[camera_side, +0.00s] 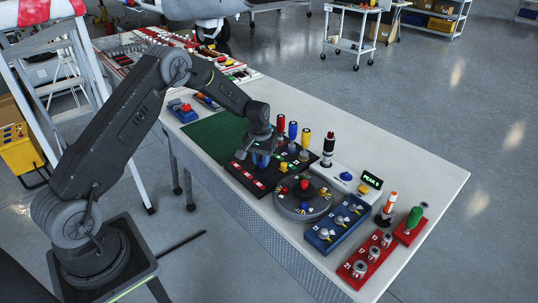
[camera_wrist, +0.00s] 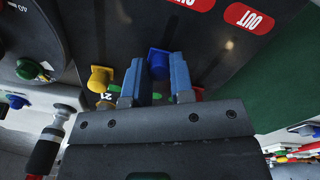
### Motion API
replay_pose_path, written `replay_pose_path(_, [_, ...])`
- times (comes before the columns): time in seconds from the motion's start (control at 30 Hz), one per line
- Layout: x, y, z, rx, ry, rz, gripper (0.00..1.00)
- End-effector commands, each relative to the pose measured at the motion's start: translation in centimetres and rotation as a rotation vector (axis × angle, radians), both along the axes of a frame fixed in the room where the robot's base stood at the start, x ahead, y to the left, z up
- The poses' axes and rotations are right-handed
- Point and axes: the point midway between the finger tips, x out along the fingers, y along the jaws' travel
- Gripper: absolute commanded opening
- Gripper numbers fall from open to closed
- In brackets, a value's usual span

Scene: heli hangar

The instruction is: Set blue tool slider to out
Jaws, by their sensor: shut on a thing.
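The blue tool slider knob (camera_wrist: 158,64) shows in the wrist view between the two blue fingers of my gripper (camera_wrist: 155,84), which is shut on it. In the side view my gripper (camera_side: 262,160) reaches down onto the black slider board (camera_side: 237,171), and its fingers hide most of the blue knob. A yellow slider knob (camera_wrist: 101,78) stands beside the left finger in the wrist view. Red OUT labels (camera_wrist: 248,18) lie on the board at the top of the wrist view, apart from the blue knob. The far part of the board is hidden by my gripper.
A round turntable (camera_side: 302,204) with coloured knobs stands in front of the board. Red, blue and yellow-handled tools (camera_side: 292,131) stand upright behind it. A blue switch box (camera_side: 338,222) and a red panel (camera_side: 366,260) are further right. A green mat (camera_side: 213,134) lies left.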

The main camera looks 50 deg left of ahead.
Motion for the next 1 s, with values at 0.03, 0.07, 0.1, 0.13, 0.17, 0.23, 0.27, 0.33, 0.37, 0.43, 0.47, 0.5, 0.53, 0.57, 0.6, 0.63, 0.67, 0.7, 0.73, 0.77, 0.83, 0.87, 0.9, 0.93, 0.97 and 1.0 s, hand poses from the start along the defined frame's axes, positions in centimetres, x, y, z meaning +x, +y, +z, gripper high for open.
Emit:
replay_pose_path(0.03, [-0.9,0.1,0.1,-0.001,0.003,0.003,0.00])
replay_pose_path(0.07, [-1.3,0.1,0.1,-0.001,0.002,0.002,0.00])
replay_pose_path(0.1, [-1.8,0.1,0.1,-0.001,0.003,0.002,0.00])
replay_pose_path(0.13, [-2.1,0.1,0.1,-0.001,0.002,0.002,0.00])
replay_pose_path(0.17, [-2.4,0.1,0.1,0.000,0.001,0.002,0.00])
replay_pose_path(0.23, [-2.9,0.1,0.0,-0.001,0.002,0.002,0.00])
replay_pose_path(0.27, [-3.1,0.1,0.0,-0.001,0.002,0.002,0.00])
replay_pose_path(0.33, [-3.2,0.1,0.0,0.000,0.002,0.001,0.00])
replay_pose_path(0.37, [-3.3,0.1,0.0,0.000,0.002,0.001,0.00])
replay_pose_path(0.43, [-3.3,0.1,0.0,-0.001,0.004,0.001,0.00])
replay_pose_path(0.47, [-3.4,0.1,0.0,0.000,0.005,0.001,0.00])
replay_pose_path(0.5, [-3.4,0.1,0.0,-0.001,0.006,0.001,0.00])
replay_pose_path(0.53, [-3.4,0.1,0.0,-0.001,0.007,0.001,0.00])
replay_pose_path(0.57, [-3.4,0.1,0.0,-0.001,0.008,0.001,0.00])
replay_pose_path(0.6, [-3.4,0.1,0.0,-0.001,0.009,0.001,0.00])
replay_pose_path(0.63, [-3.5,0.1,0.0,-0.001,0.009,0.000,0.24])
replay_pose_path(0.67, [-3.5,0.1,0.0,-0.001,0.009,0.001,0.27])
replay_pose_path(0.7, [-3.4,0.1,0.0,-0.001,0.009,0.001,0.31])
replay_pose_path(0.73, [-3.4,0.1,0.0,-0.001,0.009,0.001,0.34])
replay_pose_path(0.77, [-3.4,0.1,0.0,-0.002,0.008,0.001,0.36])
replay_pose_path(0.83, [-3.4,0.0,0.0,-0.001,0.006,0.001,0.43])
replay_pose_path(0.87, [-3.3,0.0,0.0,0.000,0.005,0.001,0.46])
replay_pose_path(0.9, [-3.3,0.0,0.0,-0.001,0.005,0.001,0.48])
replay_pose_path(0.93, [-3.3,0.0,0.0,-0.001,0.004,0.001,0.48])
replay_pose_path(0.97, [-3.3,0.0,0.0,-0.001,0.004,0.001,0.48])
replay_pose_path(1.0, [-3.3,0.0,0.0,0.000,0.003,0.001,0.48])
